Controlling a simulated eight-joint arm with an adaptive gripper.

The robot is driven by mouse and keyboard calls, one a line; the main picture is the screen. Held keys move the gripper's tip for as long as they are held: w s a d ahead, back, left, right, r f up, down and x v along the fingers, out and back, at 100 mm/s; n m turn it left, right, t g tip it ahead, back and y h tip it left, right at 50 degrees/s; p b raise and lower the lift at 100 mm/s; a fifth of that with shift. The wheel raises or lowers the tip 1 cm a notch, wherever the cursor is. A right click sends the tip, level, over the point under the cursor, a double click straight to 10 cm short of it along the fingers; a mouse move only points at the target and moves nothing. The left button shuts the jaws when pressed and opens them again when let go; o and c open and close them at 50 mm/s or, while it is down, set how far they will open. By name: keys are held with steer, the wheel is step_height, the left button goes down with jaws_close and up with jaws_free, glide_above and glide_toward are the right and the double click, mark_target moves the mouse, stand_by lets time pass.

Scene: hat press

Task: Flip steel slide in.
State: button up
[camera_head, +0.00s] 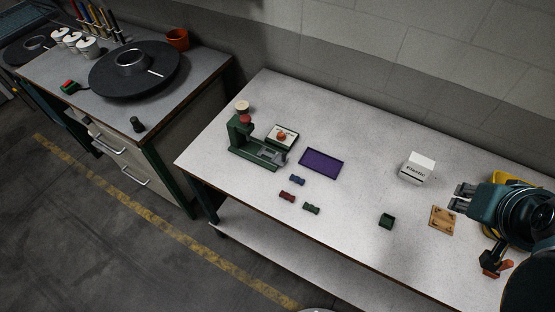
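A small green press (242,140) stands on the left part of the white table, with a red knob and a cream round top on its upright. A grey steel slide (270,155) lies along its base, pointing toward the right; its exact position is too small to tell. My gripper (460,197) is at the far right, above the table and far from the press. Its two fingers are apart with nothing visible between them.
Beside the press are a white box with an orange knob (282,137) and a purple tray (321,162). Blue (297,180), red (287,195) and green (311,208) pieces lie in front. A white carton (417,168), green box (386,221) and wooden plate (442,217) stand nearer my gripper.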

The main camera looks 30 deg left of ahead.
steer(key=shift+w+a, duration=0.1)
steer(key=shift+a, duration=0.05)
jaws_close()
steer(key=w+a+f+m+g+y+b, duration=0.1)
steer(key=w+a+f+m+g+y, duration=0.1)
steer(key=a+f+m, duration=0.4)
steer(key=w+a+f+m+g+y+b, duration=0.2)
steer(key=a+f+m, duration=0.4)
steer(key=a, duration=1)
steer(key=w+a+f+m+g+y+b, duration=0.2)
steer(key=a+f+m+y, duration=0.3)
steer(key=a, duration=0.6)
steer(key=shift+w+a+f+m+g, duration=0.45)
steer(key=shift+w+f+g, duration=0.2)
steer(key=shift+f, duration=0.45)
